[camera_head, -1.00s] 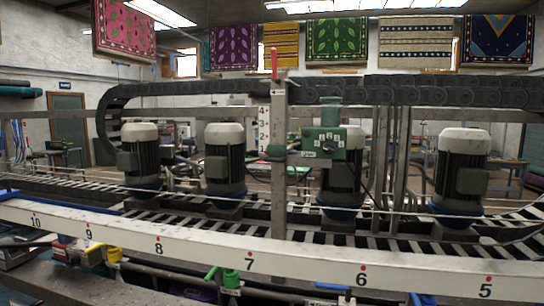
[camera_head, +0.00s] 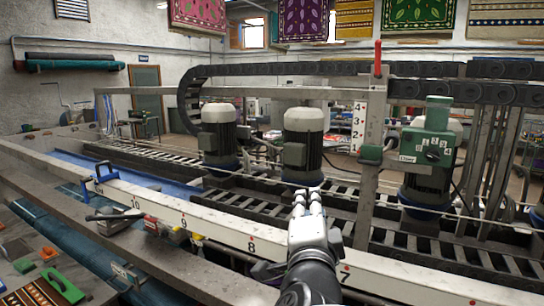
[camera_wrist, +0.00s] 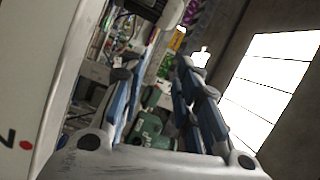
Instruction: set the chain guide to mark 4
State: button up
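A grey upright post (camera_head: 370,190) with a red-tipped top stands behind the white rail. A white scale plate (camera_head: 359,125) on it shows 4, 3 and 2 from top down. A green block (camera_head: 371,155) sits on the post at the plate's lower end, below the 2. To its right is a green box (camera_head: 430,142) with a numbered dial and a small label. Which part is the chain guide, I cannot tell for sure. My gripper (camera_head: 308,197) is left of and lower than the post, pointing up. In the wrist view its blue-padded fingers (camera_wrist: 166,55) are apart and empty.
A white numbered rail (camera_head: 220,229) runs across in front of the post, close to my gripper. Motors with white caps (camera_head: 303,118) stand behind it on a slatted conveyor. A black cable chain (camera_head: 290,70) runs overhead. A blue-handled clamp (camera_head: 104,172) sits at the left.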

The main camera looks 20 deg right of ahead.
jog(key=s+d+r+m+g+h, duration=0.2)
jog(key=s+d+m+g+h, duration=0.15)
jog(key=d+m+h, duration=0.3)
jog(key=p, duration=0.1)
send_near(369, 162)
jog(key=shift+t+y, duration=0.25)
jog(key=shift+t, duration=0.1)
jog(key=x, duration=1)
jog(key=shift+d+f, duration=0.2)
jog(key=shift+d, duration=0.1)
jog(key=shift+c, duration=0.5)
grip_shut()
jog(key=shift+r, duration=0.25)
